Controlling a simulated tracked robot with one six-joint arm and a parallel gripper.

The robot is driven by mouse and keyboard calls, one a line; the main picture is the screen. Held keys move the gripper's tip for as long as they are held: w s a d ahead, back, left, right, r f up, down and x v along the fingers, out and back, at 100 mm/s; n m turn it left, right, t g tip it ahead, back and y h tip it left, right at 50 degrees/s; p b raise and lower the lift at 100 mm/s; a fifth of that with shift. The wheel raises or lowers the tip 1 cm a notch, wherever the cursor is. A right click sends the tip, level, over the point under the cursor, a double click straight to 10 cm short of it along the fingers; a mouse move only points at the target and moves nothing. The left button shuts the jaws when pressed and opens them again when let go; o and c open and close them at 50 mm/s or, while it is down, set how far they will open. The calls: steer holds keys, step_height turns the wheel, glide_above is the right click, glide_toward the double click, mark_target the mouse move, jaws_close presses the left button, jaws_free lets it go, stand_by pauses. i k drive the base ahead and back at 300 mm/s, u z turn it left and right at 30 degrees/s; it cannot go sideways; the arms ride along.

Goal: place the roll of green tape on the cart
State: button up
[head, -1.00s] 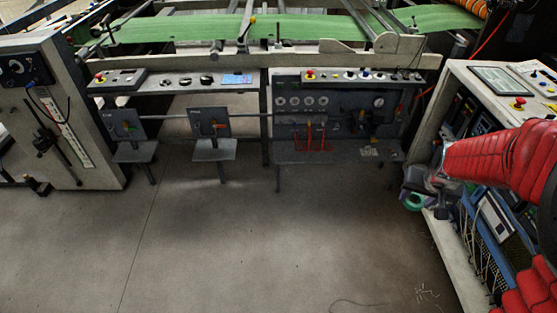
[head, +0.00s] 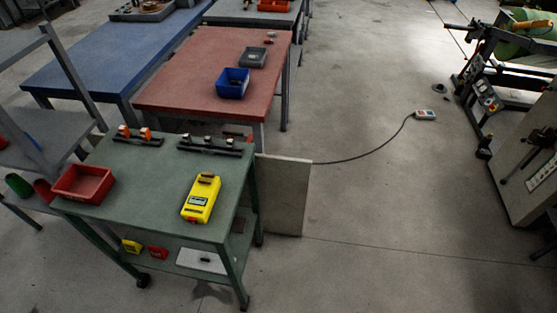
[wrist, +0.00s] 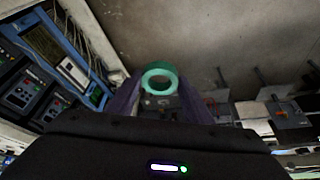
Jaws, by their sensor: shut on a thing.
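The roll of green tape (wrist: 159,78) shows in the wrist view, held between the tips of my gripper (wrist: 160,98). The gripper is shut on it, and the roll's open hole faces the camera. The cart (head: 146,210) is at the lower left of the head view. It has a green top, a lower shelf and dark casters. My gripper and the tape do not show in the head view now, so their distance from the cart cannot be told.
On the cart top are a red bin (head: 83,184), a yellow device (head: 201,199) and two dark racks. Its front middle is bare. A red table (head: 200,62) and a blue table (head: 110,65) stand behind. A cable with a pendant (head: 425,115) lies on the open floor to the right.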

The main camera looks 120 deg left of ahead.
mark_target(144, 194)
steer(key=u, duration=0.7)
steer(key=k, duration=0.7)
steer(key=z, duration=0.4)
steer(key=i, duration=0.15)
steer(key=u, duration=2.8)
